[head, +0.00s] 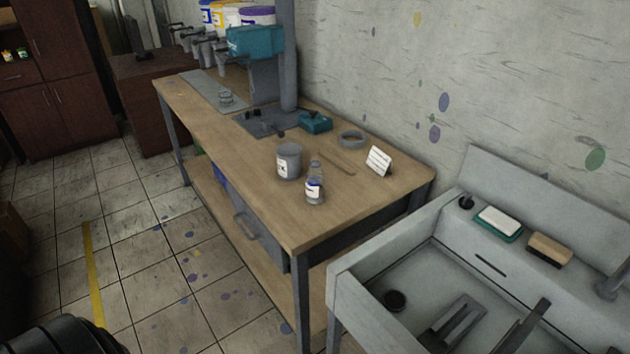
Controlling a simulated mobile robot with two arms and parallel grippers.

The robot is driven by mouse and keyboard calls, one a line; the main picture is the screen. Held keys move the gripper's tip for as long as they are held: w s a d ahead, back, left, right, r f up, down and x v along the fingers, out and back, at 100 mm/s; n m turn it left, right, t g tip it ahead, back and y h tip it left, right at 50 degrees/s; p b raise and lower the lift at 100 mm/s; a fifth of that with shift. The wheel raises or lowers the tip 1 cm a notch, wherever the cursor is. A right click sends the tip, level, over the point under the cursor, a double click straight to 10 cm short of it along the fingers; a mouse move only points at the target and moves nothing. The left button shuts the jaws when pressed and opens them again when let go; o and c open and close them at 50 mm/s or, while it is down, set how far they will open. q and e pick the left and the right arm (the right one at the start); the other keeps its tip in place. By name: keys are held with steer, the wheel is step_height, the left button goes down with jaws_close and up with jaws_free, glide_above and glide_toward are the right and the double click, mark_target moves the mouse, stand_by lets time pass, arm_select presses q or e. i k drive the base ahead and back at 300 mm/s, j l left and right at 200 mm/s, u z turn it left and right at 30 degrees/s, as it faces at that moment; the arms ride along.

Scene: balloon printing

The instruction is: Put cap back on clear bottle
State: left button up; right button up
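A small clear bottle (315,197) with a white and blue label stands upright near the front right of the wooden workbench (215,135). Its neck shows at the top, but the view is too small to tell whether a cap is on it. A grey can (289,163) with a white label stands just left of and behind it. A grey ring-shaped piece (352,138) lies farther back; I cannot tell whether it is a lid. I make out no separate bottle cap for certain. Neither gripper shows; only a dark part of my body is at the bottom left.
A small clear container (225,98) sits on the metal plate below the dispensers. A teal device (315,122), a stick (337,162) and a white card (380,160) are on the bench. A grey sink (350,260) with tools adjoins its right end. Floor in front is clear.

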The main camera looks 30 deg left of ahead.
mark_target(315, 176)
steer(key=j+z, duration=0.2)
steer(key=z, duration=0.35)
steer(key=j+z, duration=0.15)
steer(key=j, duration=0.3)
steer(key=k+j+z, duration=0.15)
steer(key=j, duration=0.25)
steer(key=k+j+z, duration=0.15)
steer(key=j, duration=0.3)
steer(key=k+j+z, duration=0.2)
steer(key=j, duration=0.25)
steer(key=k+j, duration=0.1)
steer(key=j, duration=0.35)
steer(key=k+j, duration=0.15)
steer(key=j, duration=0.35)
